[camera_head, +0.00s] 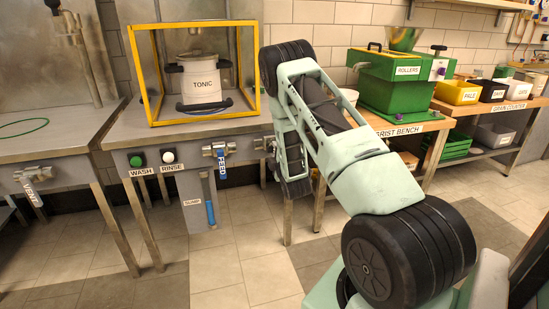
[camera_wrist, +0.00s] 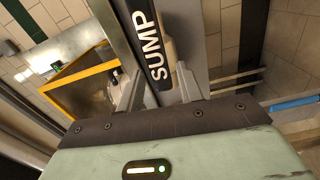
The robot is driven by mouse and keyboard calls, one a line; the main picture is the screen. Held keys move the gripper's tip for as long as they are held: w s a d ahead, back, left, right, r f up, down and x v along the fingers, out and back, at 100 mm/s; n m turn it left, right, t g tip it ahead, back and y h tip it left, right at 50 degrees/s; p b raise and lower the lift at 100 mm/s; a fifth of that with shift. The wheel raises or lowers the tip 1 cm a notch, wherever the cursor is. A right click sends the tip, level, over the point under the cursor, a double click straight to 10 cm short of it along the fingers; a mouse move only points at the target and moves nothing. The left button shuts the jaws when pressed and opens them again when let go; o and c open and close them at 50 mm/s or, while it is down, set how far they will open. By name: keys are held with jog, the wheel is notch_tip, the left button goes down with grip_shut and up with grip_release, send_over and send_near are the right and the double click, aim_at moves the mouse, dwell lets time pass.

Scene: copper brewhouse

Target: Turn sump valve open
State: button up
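In the head view, the sump valve's blue handle (camera_head: 210,213) hangs pointing down on a grey pipe under the middle steel bench. A small SUMP label (camera_head: 193,202) is to its left. In the wrist view, a large dark SUMP label (camera_wrist: 153,45) appears close, beyond my gripper (camera_wrist: 162,90). The two fingers are apart, with nothing seen held between them. A blue bar (camera_wrist: 298,103) lies at the right edge of the wrist view; I cannot tell for sure which handle it is. My arm hides the fingers in the head view.
The bench front holds a green WASH button (camera_head: 136,161), a white RINSE button (camera_head: 168,157) and the FEED valve (camera_head: 221,163). A yellow frame (camera_head: 259,60) surrounds the TONIC pot (camera_head: 200,82) above. The bench leg (camera_head: 288,220) stands near my arm. Floor before the bench is clear.

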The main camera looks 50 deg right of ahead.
jog(key=shift+v, duration=2.75)
jog(key=shift+s, duration=0.1)
jog(key=p+v, duration=0.5)
jog(key=v, duration=1.2)
jog(key=shift+s, duration=0.2)
